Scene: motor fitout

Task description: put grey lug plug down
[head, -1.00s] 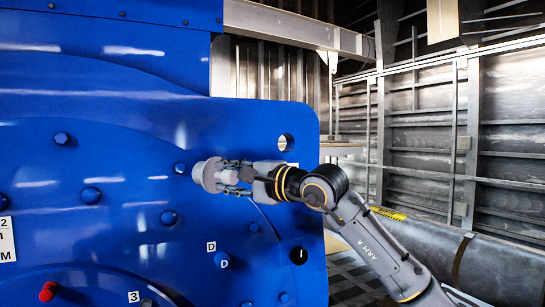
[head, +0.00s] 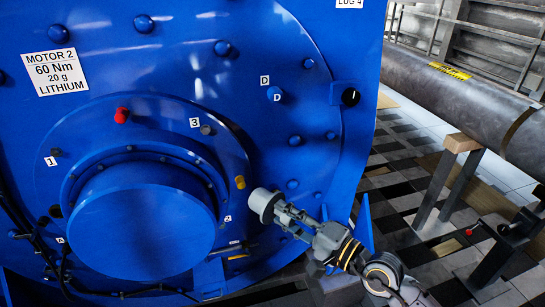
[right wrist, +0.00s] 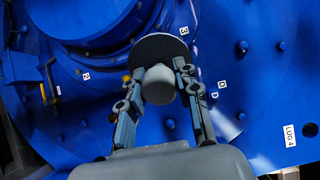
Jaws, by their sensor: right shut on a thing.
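The grey lug plug (head: 263,204) is a round grey disc with a thick stub. My right gripper (head: 284,215) is shut on it and holds it in front of the blue motor face (head: 240,100), at the lower right of the big round hub. In the right wrist view the plug's stub (right wrist: 159,84) sits between the two fingers, with the dark wide disc (right wrist: 160,48) beyond it. Whether the disc touches the motor face cannot be told. My left gripper is not in view.
The round blue hub (head: 145,232) projects left of the plug. A red knob (head: 121,115), a yellow plug (head: 240,182) and several bolts dot the face. Dark cables (head: 38,245) run at lower left. A grey pipe (head: 470,95) on supports stands right, over tiled floor.

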